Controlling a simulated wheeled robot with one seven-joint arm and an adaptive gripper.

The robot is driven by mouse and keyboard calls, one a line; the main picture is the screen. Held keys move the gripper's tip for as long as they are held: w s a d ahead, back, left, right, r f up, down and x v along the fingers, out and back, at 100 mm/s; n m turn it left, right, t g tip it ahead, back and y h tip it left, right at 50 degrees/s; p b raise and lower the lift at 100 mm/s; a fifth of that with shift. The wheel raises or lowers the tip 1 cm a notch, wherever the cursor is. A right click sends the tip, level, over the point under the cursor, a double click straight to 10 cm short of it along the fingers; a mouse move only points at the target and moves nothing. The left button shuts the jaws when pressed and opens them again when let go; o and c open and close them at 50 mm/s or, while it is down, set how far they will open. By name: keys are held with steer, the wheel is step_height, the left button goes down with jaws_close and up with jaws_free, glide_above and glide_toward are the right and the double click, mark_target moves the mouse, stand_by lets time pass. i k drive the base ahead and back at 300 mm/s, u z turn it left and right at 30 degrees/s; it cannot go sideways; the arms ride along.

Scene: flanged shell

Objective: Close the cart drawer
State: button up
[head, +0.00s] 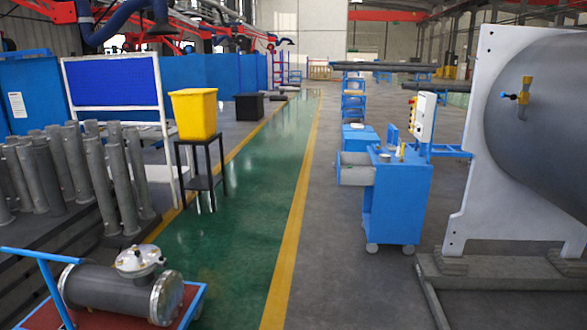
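A blue cart (398,205) on small casters stands on the grey floor, right of the green walkway. A grey part (354,175) juts out from its left side near the top; it may be an open drawer, but I cannot tell for sure. Small items sit on the cart top, with a white panel box (425,117) above its right side. My gripper is not in view, so nothing shows it near the cart.
A grey flanged shell (115,290) lies on a red, blue-handled trolley at the lower left. A large grey tank (545,125) on a white stand fills the right. A yellow bin (194,114) on a black stand is left. The green walkway (240,250) is clear.

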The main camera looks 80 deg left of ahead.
mark_target(362, 174)
steer(key=u, duration=1.95)
steer(key=i, duration=0.95)
steer(key=u, duration=1.2)
steer(key=i, duration=1.75)
steer(key=z, duration=0.55)
steer(key=i, duration=1.55)
steer(key=z, duration=0.95)
steer(key=k, duration=0.35)
steer(key=u, duration=0.8)
steer(key=i, duration=0.75)
steer(key=z, duration=0.1)
